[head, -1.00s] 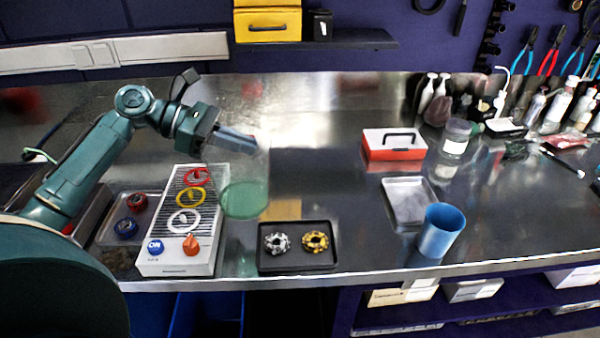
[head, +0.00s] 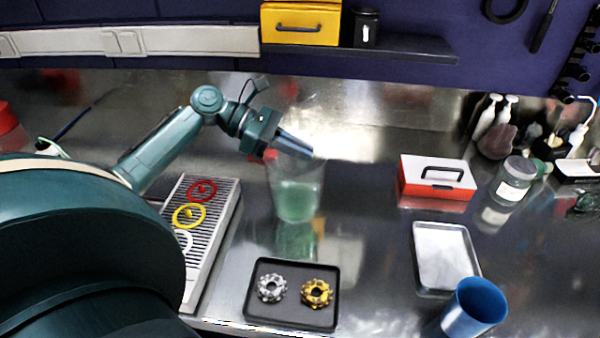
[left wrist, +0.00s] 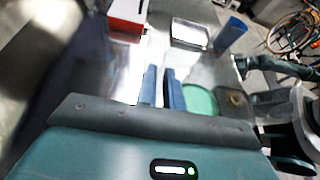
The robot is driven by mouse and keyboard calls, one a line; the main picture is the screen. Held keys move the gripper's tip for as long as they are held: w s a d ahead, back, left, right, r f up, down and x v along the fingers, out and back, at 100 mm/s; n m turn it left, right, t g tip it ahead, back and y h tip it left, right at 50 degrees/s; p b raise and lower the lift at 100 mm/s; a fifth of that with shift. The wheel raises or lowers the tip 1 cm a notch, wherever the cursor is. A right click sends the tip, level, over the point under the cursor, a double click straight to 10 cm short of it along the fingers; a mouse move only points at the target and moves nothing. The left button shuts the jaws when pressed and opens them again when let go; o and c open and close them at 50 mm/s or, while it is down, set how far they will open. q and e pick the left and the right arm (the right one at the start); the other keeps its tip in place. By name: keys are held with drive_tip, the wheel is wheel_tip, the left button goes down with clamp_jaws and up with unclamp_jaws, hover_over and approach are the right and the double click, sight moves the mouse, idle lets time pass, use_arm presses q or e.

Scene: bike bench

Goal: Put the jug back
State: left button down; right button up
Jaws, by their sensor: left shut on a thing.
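The clear jug (head: 297,200) with green liquid in its lower part stands out in the head view, upright, behind the small black tray. My left gripper (head: 297,146) is at its upper rim and shut on it; the exact contact is hard to see. Whether the jug's base touches the steel bench is unclear. In the left wrist view my left gripper's fingers (left wrist: 164,88) are close together, with the green liquid of the jug (left wrist: 201,100) beside them on the right. A teal arm of mine shows at the right there; its fingertips are unclear.
The black tray (head: 258,318) holds a silver and a gold ring part. A ridged box (head: 215,232) with coloured rings is at left. A red and white box (head: 436,180), a metal tray (head: 445,255) and a blue cup (head: 472,308) are at right. Bench between is clear.

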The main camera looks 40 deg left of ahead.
sight(299, 168)
use_arm(q)
drive_tip(key=shift+f, duration=2.55)
drive_tip(key=c, duration=1.5)
unclamp_jaws()
drive_tip(key=shift+f, duration=0.1)
drive_tip(key=shift+c, duration=0.2)
drive_tip(key=b+v, duration=0.1)
drive_tip(key=v, duration=1.1)
